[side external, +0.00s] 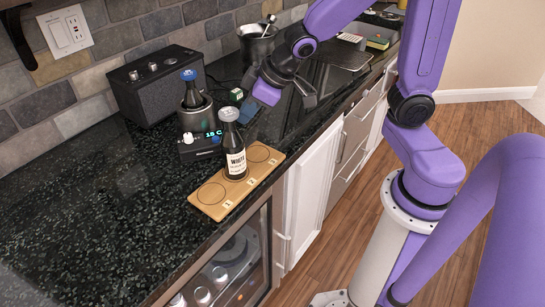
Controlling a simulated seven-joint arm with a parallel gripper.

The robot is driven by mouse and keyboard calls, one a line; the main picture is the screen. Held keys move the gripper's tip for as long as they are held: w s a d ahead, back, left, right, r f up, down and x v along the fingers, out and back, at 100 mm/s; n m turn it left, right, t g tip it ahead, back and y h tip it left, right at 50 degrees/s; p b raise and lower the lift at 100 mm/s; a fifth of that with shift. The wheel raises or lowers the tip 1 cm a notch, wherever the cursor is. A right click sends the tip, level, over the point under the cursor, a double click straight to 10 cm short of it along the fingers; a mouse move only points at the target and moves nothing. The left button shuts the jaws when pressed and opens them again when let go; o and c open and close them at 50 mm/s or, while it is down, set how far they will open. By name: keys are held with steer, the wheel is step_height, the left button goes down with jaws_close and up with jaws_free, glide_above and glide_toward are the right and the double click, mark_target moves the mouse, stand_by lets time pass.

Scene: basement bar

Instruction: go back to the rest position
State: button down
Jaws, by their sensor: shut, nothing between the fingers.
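My gripper (252,108) is shut and empty above the dark counter. It hangs from my purple arm, just behind and right of a dark bottle with a white label (235,152). The bottle stands upright on the middle circle of a wooden board (212,204) with three marked circles. The gripper looks apart from the bottle, though its fingertips are small and hard to make out in this view.
A second bottle with a blue cap (190,88) stands in a grey cooler (198,117) beside a display unit (202,147). A black speaker (158,85) stands behind. A metal bucket (257,43) is at the back wall. The counter's front left (90,215) is clear.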

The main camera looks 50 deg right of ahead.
steer(key=s+d+n+g+h, duration=0.2)
steer(key=s+n+g, duration=0.3)
steer(key=s, duration=1.7)
steer(key=shift+s+d+f+n+g, duration=0.15)
steer(key=shift+d+n+g, duration=0.3)
steer(key=shift+d, duration=0.25)
stand_by(1.4)
